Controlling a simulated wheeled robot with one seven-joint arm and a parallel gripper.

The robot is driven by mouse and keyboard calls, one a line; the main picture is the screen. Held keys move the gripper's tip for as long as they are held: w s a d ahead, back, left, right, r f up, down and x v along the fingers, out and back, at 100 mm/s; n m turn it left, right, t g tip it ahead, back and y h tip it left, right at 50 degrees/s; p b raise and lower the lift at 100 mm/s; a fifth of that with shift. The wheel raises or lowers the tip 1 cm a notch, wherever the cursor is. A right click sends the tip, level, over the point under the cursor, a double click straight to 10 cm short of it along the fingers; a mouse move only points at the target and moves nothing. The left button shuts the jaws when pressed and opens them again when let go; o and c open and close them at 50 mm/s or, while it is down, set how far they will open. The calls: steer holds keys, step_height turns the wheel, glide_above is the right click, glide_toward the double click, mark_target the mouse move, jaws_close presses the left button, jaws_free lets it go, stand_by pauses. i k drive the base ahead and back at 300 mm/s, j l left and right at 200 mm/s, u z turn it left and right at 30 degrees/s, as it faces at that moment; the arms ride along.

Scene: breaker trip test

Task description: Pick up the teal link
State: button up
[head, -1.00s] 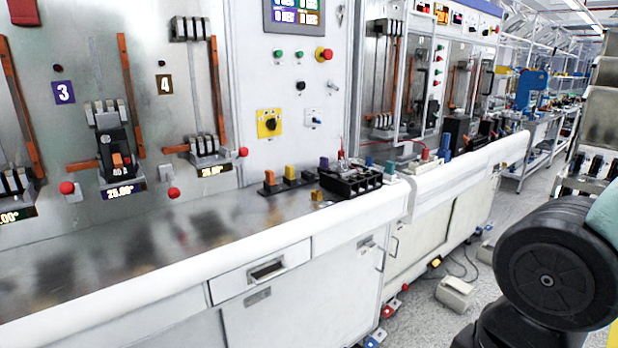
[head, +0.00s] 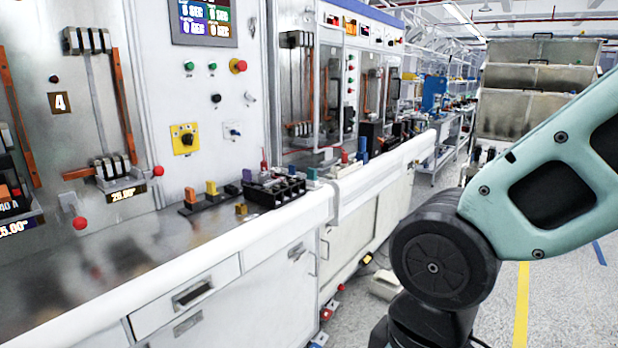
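A small teal piece (head: 311,174), which looks like the teal link, is at the back right of the near bench, just right of a black slotted block (head: 275,190). It is small in the head view, so its full shape is unclear. My gripper is outside the view; only part of my arm shows at the right, away from the bench.
Orange (head: 190,195) and yellow (head: 211,189) pieces stand on a dark strip left of the block, with a purple piece (head: 247,175) nearby. A vertical panel (head: 150,60) rises behind the bench (head: 110,265). The left worktop is clear. Floor is open at right.

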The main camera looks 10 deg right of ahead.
mark_target(311, 173)
steer(key=i+l, duration=0.2)
steer(key=i, duration=0.25)
steer(key=i+l+u, duration=0.1)
steer(key=i, duration=0.3)
steer(key=i+l, duration=0.35)
steer(key=i+j+u, duration=0.05)
steer(key=i, duration=0.05)
